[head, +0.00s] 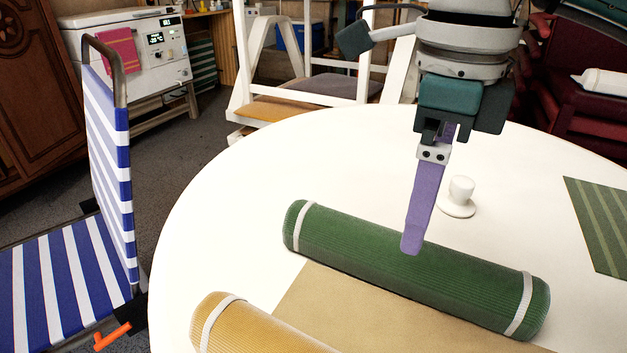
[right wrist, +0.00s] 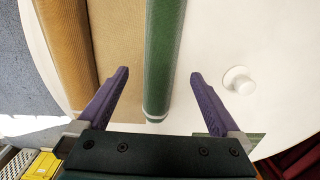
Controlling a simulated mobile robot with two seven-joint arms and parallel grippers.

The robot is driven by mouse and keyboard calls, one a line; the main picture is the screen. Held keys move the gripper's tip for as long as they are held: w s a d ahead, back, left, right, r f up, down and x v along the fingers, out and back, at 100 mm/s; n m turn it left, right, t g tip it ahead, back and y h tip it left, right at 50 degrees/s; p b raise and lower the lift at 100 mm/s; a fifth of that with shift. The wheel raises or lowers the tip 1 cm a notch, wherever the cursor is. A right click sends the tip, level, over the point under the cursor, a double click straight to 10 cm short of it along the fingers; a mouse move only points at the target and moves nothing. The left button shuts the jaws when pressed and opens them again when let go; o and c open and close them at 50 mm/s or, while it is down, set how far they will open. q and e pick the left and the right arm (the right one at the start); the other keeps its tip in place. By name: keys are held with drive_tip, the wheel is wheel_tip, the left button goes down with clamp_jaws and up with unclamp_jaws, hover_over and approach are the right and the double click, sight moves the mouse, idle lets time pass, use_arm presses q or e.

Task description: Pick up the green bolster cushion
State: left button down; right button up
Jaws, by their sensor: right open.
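The green bolster cushion (head: 350,243) lies on the round white table, with a pale band near each end. My right gripper (head: 412,246) points down over its middle in the head view, where one purple finger hides the other. In the right wrist view the open jaws (right wrist: 159,73) show one finger on each side of the green bolster cushion (right wrist: 162,50). Nothing is held. I cannot tell how far the fingertips are above the table. My left gripper is not in view.
A tan bolster (head: 255,330) lies in front, with a beige mat (head: 345,305) between the two. A white cup on a saucer (head: 460,192) stands behind the green bolster. A green striped mat (head: 605,225) lies at right. A blue-striped chair (head: 75,265) stands at left.

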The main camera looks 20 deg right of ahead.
sight(402, 258)
drive_tip(key=f, duration=0.2)
drive_tip(key=f+b, duration=0.1)
drive_tip(key=f, duration=0.2)
drive_tip(key=f+b, duration=0.1)
drive_tip(key=f, duration=0.2)
drive_tip(key=shift+w+a+f, duration=0.15)
drive_tip(key=shift+w+a, duration=0.05)
drive_tip(key=shift+w, duration=0.15)
drive_tip(key=c, duration=0.8)
clamp_jaws()
